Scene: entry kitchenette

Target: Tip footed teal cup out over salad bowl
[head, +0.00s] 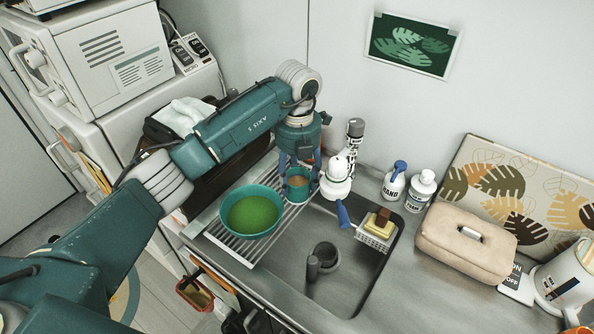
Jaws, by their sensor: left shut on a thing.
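The footed teal cup (298,190) is at the back of the ribbed drainer in the head view. Its brownish inside shows from above and it looks about upright; its foot is hard to make out. My left gripper (299,172) comes down from above and is shut on the cup, its fingers at the cup's sides. The teal salad bowl (229,205), with a green inside or filling, stands on the drainer just left of and nearer than the cup. I cannot tell whether the cup is touching the drainer. My right gripper is not in view.
A white fixture (337,178) with a blue handle stands close right of the cup. The sink (350,285) holds a dark grey vessel (326,256) and a sponge caddy (375,239). Soap bottles (394,182) and a beige padded item (465,245) are further right.

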